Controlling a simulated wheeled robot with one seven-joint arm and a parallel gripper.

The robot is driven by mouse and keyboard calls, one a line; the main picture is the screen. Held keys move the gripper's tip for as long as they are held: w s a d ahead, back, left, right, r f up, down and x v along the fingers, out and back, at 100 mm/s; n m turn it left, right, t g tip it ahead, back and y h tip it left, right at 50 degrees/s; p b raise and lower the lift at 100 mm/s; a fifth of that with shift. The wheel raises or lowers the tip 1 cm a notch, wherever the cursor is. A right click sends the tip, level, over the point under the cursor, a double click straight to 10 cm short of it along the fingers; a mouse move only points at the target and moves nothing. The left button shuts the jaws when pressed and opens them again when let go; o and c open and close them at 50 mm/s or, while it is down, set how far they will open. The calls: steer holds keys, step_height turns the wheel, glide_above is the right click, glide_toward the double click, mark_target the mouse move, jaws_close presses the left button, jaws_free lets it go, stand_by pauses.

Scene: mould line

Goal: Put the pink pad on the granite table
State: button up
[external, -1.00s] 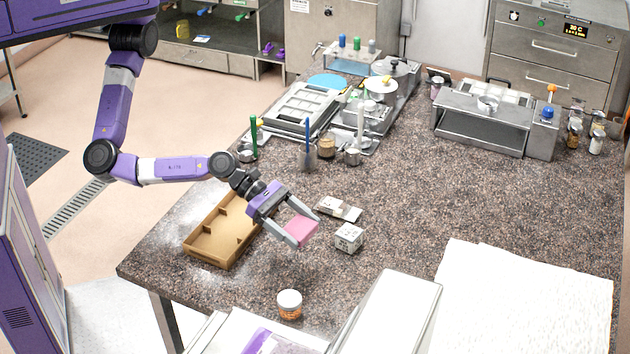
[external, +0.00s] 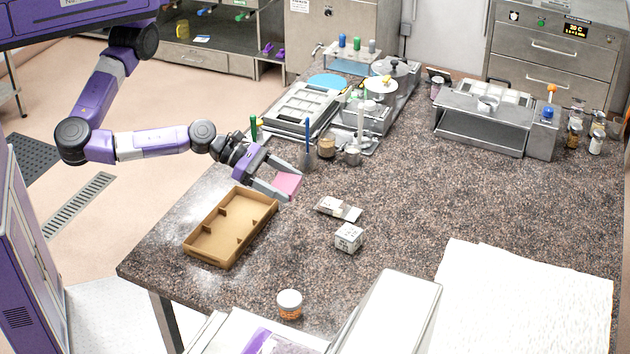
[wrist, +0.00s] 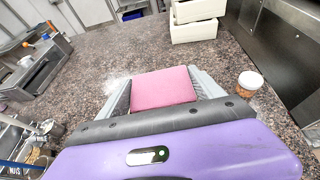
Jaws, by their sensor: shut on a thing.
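The pink pad (external: 287,185) is held between the fingers of my gripper (external: 280,184), which is shut on it. The pad also shows in the wrist view (wrist: 163,88), flat between the two grey fingers. In the external view the gripper and pad are above the granite table (external: 400,210), near the far end of the cardboard tray. I cannot tell the exact height of the pad over the surface.
An open cardboard tray (external: 205,240) with dividers lies on the table's left side and looks empty. Cups with tools (external: 310,158) are behind the gripper.

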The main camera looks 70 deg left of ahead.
steer(key=shift+s+d+f, duration=0.1)
steer(key=shift+s+d, duration=0.05)
steer(key=shift+s, duration=0.35)
steer(key=shift+w, duration=0.2)
steer(key=shift+w+d, duration=0.15)
steer(key=shift+d, duration=0.1)
steer(key=w+d+r+n+t+y, duration=0.1)
steer(key=d+r+n+t+y, duration=0.1)
steer(key=d, duration=0.8)
steer(key=n+y+p, duration=0.1)
steer(key=p, duration=0.2)
glide_above(303, 265)
step_height(303, 265, down, 15)
steer(key=shift+r, duration=0.1)
steer(key=shift+f, duration=2.55)
steer(key=shift+f, duration=0.1)
steer(key=o, duration=1.3)
